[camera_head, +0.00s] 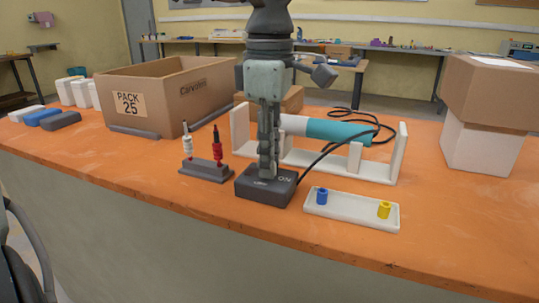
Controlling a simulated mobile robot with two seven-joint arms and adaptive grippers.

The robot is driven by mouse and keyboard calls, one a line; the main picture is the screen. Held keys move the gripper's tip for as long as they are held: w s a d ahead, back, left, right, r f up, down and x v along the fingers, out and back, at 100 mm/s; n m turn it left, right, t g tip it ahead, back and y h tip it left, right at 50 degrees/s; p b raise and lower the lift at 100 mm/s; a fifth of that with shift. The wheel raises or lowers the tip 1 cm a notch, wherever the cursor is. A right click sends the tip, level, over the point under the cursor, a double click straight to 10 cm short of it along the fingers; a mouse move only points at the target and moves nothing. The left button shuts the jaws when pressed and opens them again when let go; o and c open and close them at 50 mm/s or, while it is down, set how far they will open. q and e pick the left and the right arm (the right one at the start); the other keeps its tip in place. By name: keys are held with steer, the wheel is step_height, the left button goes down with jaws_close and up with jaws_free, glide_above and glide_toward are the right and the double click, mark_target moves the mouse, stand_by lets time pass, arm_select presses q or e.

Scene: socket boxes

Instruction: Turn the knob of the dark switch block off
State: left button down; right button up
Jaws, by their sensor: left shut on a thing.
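The dark switch block (266,193) lies on the orange table near its front edge, with the letters "ON" on its top face. My left gripper (266,170) points straight down over the block from above, fingers shut on its knob. The knob itself is hidden between the fingertips, so its angle does not show. A black cable runs from the block back to the right. My right gripper is not in view.
A grey base with a white and a red plug (206,172) stands just left of the block. A white plate (352,213) with blue and yellow posts lies to the right. Behind are a white rack (384,171) with a teal cylinder (338,131) and an open carton (172,93).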

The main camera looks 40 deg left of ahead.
arm_select(q)
steer(key=shift+m, duration=0.9)
steer(key=m, duration=0.2)
steer(key=shift+m, duration=0.4)
steer(key=m, duration=0.3)
steer(key=shift+m+p, duration=0.3)
steer(key=shift+p, duration=0.1)
steer(key=shift+m, duration=0.7)
steer(key=shift+s+m, duration=0.1)
steer(key=shift+m, duration=0.9)
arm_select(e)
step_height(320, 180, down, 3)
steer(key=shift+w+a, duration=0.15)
arm_select(q)
steer(key=shift+m, duration=0.3)
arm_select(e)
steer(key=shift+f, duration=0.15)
